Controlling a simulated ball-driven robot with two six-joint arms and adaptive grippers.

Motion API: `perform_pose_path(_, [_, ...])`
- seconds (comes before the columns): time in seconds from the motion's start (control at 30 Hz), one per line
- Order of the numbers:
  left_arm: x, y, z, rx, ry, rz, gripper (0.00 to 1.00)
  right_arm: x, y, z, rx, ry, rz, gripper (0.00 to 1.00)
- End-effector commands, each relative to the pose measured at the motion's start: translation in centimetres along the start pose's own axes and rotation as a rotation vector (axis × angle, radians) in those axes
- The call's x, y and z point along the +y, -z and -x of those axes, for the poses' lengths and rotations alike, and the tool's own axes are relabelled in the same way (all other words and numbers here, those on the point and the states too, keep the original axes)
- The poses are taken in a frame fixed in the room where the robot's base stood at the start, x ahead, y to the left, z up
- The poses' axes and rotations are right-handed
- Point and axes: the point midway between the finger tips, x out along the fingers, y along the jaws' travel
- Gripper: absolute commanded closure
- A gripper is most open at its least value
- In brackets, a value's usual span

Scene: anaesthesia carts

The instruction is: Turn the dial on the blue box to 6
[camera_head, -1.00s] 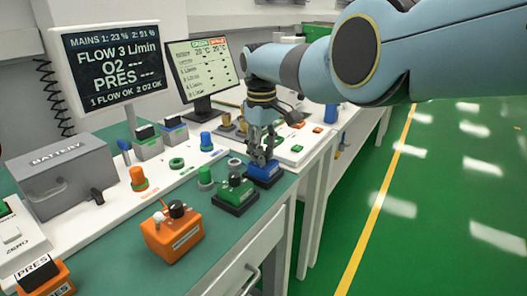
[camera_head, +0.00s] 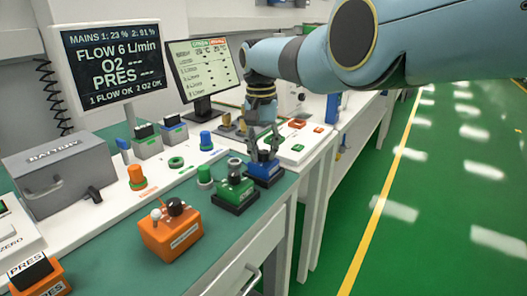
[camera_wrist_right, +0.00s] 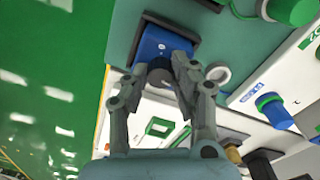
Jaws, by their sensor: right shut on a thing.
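The blue box (camera_head: 268,173) sits on a dark base near the front edge of the bench, behind the green box. My right gripper (camera_head: 263,153) points down over it. In the right wrist view, the gripper's fingers (camera_wrist_right: 161,69) are on either side of a dark round dial (camera_wrist_right: 160,77) on the blue box (camera_wrist_right: 161,44), shut on it. The dial's marks are hidden, so its number cannot be read directly. The large screen (camera_head: 112,62) reads FLOW 6 L/min. My left gripper is not in view.
A green box (camera_head: 234,192) with a grey knob stands just in front of the blue box. An orange box (camera_head: 170,234) with a black knob and a white-tipped lever is nearer. A grey battery case (camera_head: 60,172) stands left. Green floor (camera_head: 440,220) is open at right.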

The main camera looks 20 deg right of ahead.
Motion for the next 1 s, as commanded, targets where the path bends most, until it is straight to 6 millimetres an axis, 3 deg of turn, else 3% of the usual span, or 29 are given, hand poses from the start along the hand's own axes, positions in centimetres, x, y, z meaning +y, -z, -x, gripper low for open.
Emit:
perform_pose_path(0.4, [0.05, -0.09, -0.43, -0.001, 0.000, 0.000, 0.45, -0.02, 0.02, 0.01, -0.008, 0.001, -0.211, 1.00])
perform_pose_path(1.0, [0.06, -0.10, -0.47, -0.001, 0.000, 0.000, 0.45, -0.03, 0.02, 0.04, -0.009, 0.001, -0.247, 1.00])
